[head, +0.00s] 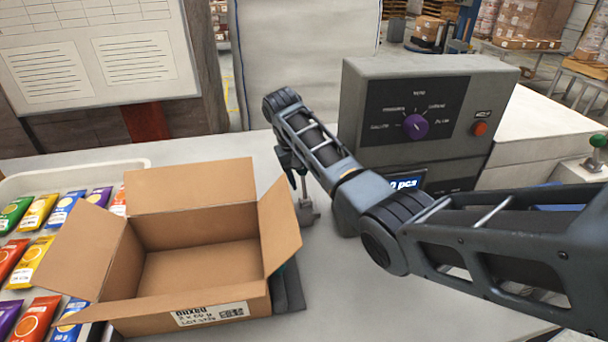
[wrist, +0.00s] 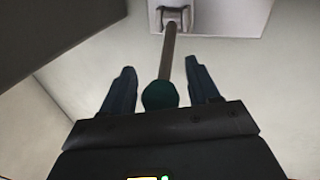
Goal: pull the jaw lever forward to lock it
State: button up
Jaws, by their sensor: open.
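The jaw lever is a thin rod with a dark green knob (wrist: 160,95). In the wrist view the rod (wrist: 169,55) runs up to a pale bracket (wrist: 172,17). My gripper (wrist: 160,68) is open, with one finger on each side of the knob and a visible gap at both sides. In the head view my gripper (head: 296,180) points down behind the right side of the cardboard box. The lever's grey lower part (head: 306,208) shows just below it; the knob is hidden there by my gripper.
An open cardboard box (head: 190,270) stands left of the lever, with a dark jaw pad (head: 290,288) at its right side. A tray of colourful packets (head: 40,212) lies farther left. A grey control box (head: 405,115) with a purple dial stands behind my arm.

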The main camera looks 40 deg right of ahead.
grip_shut()
dwell(0.5)
